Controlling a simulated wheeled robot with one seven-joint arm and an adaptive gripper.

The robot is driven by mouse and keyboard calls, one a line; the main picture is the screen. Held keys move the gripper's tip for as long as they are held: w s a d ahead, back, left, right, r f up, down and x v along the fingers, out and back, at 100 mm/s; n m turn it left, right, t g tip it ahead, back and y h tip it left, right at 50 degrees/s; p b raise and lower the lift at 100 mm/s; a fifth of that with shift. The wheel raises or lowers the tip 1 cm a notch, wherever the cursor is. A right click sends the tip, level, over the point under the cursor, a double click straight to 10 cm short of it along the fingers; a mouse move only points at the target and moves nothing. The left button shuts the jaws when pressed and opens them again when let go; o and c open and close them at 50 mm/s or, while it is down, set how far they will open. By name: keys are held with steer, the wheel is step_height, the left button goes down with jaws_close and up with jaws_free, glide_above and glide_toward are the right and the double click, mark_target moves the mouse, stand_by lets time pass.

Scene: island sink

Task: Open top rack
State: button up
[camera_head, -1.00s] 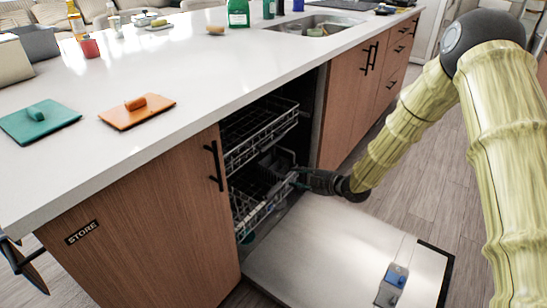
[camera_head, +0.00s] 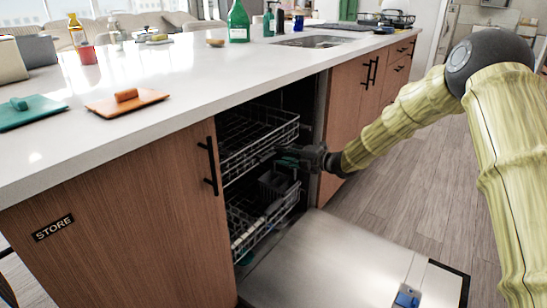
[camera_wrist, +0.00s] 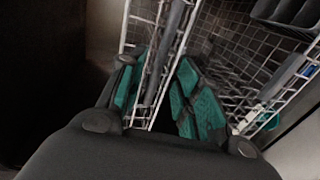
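The top rack (camera_head: 262,138) is a grey wire basket inside the dishwasher under the counter, its front roughly level with the cabinet fronts. My gripper (camera_head: 284,157) is at the lower right front of the top rack in the head view. In the wrist view my gripper (camera_wrist: 158,90) has its two teal-padded fingers apart, with wire and a grey bar of a rack (camera_wrist: 163,55) between or just behind them. I cannot tell whether the fingers touch it. The dishwasher door (camera_head: 325,262) is folded down flat.
The lower rack (camera_head: 255,222) sits below, with a dark basket (camera_head: 274,186) in it. A wooden cabinet front with a black handle (camera_head: 210,166) stands to the left. Another cabinet (camera_head: 347,120) is behind my gripper. The counter (camera_head: 180,85) overhangs above. Floor (camera_head: 425,190) is clear at right.

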mark_target(273, 153)
steer(key=shift+b+x, duration=0.65)
steer(key=shift+x, duration=2.15)
steer(key=shift+d, duration=0.1)
jaws_close()
